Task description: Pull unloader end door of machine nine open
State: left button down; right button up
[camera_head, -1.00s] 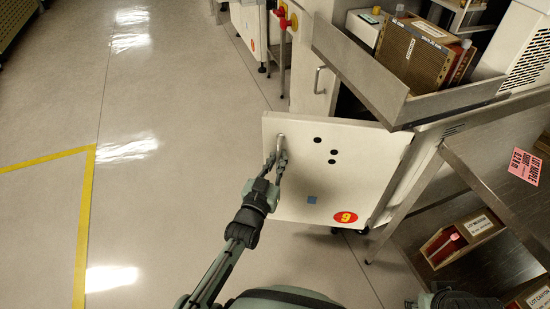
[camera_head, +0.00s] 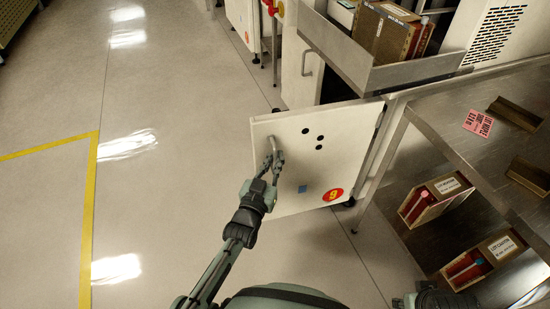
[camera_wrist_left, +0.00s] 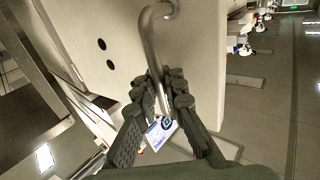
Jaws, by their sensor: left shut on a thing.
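The white end door (camera_head: 310,150) of machine nine stands swung out from its machine in the head view. It carries a red disc with a yellow nine (camera_head: 333,194), black dots and a blue square. Its metal bar handle (camera_head: 274,150) is near the door's free left edge. My left gripper (camera_head: 273,163) is shut on this handle. In the left wrist view the curved handle (camera_wrist_left: 150,45) runs down between the fingers of my left gripper (camera_wrist_left: 165,92).
A steel tray (camera_head: 350,62) with boxes sits above the door. A steel bench (camera_head: 460,125) with a lower shelf of cartons (camera_head: 437,198) stands at the right. Open floor with yellow tape (camera_head: 90,200) lies to the left.

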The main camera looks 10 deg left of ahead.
pick_arm(q)
jog(key=shift+s+a, duration=0.15)
jog(key=shift+a, duration=0.05)
dwell(0.3)
jog(key=c, duration=1.7)
grip_release()
jog(key=shift+o, duration=0.6)
jog(key=shift+d, duration=0.1)
